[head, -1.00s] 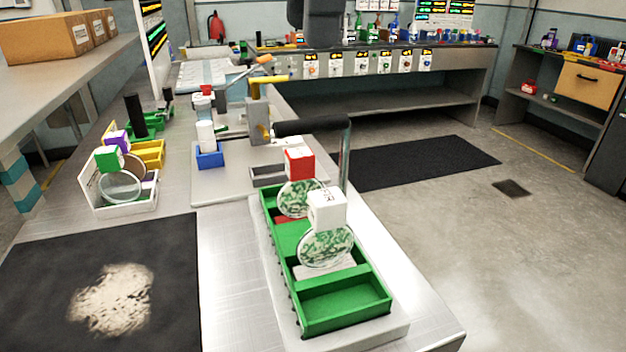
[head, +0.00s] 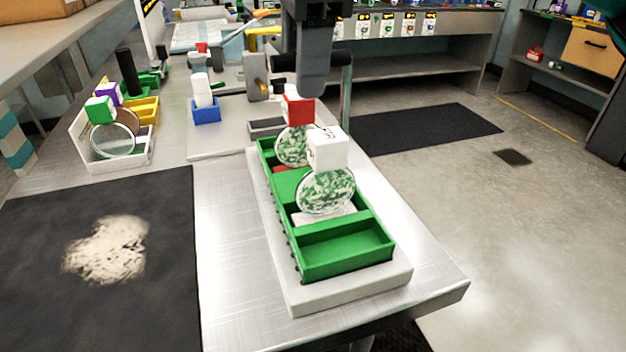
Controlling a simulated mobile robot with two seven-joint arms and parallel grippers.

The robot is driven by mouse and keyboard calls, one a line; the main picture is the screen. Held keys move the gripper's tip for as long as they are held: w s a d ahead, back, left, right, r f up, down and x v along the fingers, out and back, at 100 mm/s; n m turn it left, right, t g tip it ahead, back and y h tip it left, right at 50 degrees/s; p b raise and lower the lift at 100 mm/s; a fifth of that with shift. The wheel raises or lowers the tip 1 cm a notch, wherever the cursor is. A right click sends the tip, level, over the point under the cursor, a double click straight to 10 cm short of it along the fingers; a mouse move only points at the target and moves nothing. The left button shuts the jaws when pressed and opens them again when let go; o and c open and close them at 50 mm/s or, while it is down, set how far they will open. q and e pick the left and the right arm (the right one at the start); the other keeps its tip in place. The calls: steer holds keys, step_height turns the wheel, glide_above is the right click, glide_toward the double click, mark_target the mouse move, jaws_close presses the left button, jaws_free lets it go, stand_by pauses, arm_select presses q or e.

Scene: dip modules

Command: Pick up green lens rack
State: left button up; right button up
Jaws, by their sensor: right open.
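The green lens rack (head: 345,254) is a long green tray with several compartments, on a pale base at the right side of the steel bench. It holds two round green-speckled lenses standing upright, one with a white cube handle (head: 328,150) and one behind it with a red cube handle (head: 298,110). My right gripper (head: 313,90) comes down from the top, pointing downward over the far end of the rack, close to the red cube in the picture. It is open and appears empty; its fingertips are hard to make out. My left gripper is out of view.
A white holder (head: 118,160) with lenses stands at the left, near yellow and green bins. A blue holder (head: 206,112) with a white bottle is farther back. A black mat (head: 160,210) lies front left.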

steer(key=shift+f, duration=0.3)
steer(key=shift+r, duration=0.1)
jaws_close()
stand_by(1.1)
